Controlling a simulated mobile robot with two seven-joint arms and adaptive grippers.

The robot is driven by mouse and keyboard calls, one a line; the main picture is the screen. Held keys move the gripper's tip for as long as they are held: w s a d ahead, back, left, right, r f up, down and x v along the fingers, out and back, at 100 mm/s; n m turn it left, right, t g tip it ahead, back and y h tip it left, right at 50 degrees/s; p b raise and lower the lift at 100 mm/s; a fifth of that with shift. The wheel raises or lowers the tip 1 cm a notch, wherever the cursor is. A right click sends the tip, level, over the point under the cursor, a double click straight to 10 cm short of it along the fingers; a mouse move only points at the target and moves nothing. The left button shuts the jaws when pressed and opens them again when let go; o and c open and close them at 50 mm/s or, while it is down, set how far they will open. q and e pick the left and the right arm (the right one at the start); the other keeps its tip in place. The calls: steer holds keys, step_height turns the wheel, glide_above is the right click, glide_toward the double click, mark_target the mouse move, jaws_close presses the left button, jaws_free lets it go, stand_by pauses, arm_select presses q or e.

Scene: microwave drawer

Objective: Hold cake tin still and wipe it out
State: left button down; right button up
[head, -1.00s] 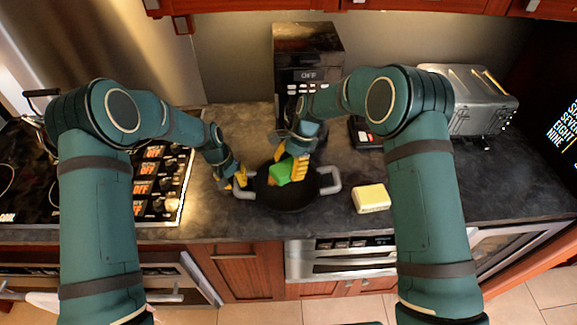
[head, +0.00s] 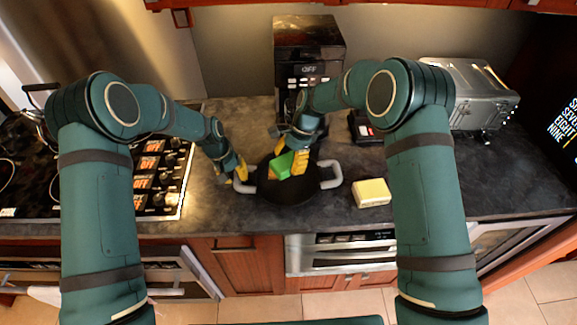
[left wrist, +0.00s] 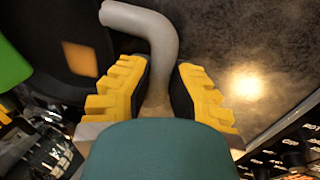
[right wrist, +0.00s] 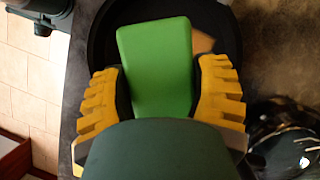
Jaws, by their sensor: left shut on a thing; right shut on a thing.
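The cake tin (head: 290,194) is a round black pan with two grey handles on the dark counter. My left gripper (head: 240,177) is shut on the tin's left handle, which runs between its yellow fingers in the left wrist view (left wrist: 152,32). My right gripper (head: 289,166) is shut on a green sponge (head: 281,163) inside the tin. The sponge fills the space between the fingers in the right wrist view (right wrist: 157,65). An orange-brown patch shows on the tin's dark inside in the left wrist view (left wrist: 80,58). Whether the sponge touches the tin's floor is hard to tell.
A pale yellow block (head: 371,193) lies right of the tin. A black coffee machine (head: 308,50) stands behind it and a silver toaster (head: 470,92) at the back right. A stove with knobs (head: 150,180) is at left. The counter's front edge is close.

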mark_target(275, 178)
steer(key=shift+w, duration=0.15)
steer(key=shift+w+a, duration=0.25)
steer(key=shift+w, duration=0.25)
steer(key=shift+w+a, duration=0.25)
steer(key=shift+w, duration=0.2)
steer(key=shift+f, duration=2.8)
steer(key=shift+f, duration=0.8)
steer(key=shift+s+a, duration=0.1)
steer(key=shift+a, duration=1.05)
steer(key=shift+c, duration=0.4)
steer(key=shift+d+r, duration=0.1)
steer(key=shift+d, duration=1.05)
steer(key=shift+a+f, duration=0.2)
steer(key=shift+a, duration=1)
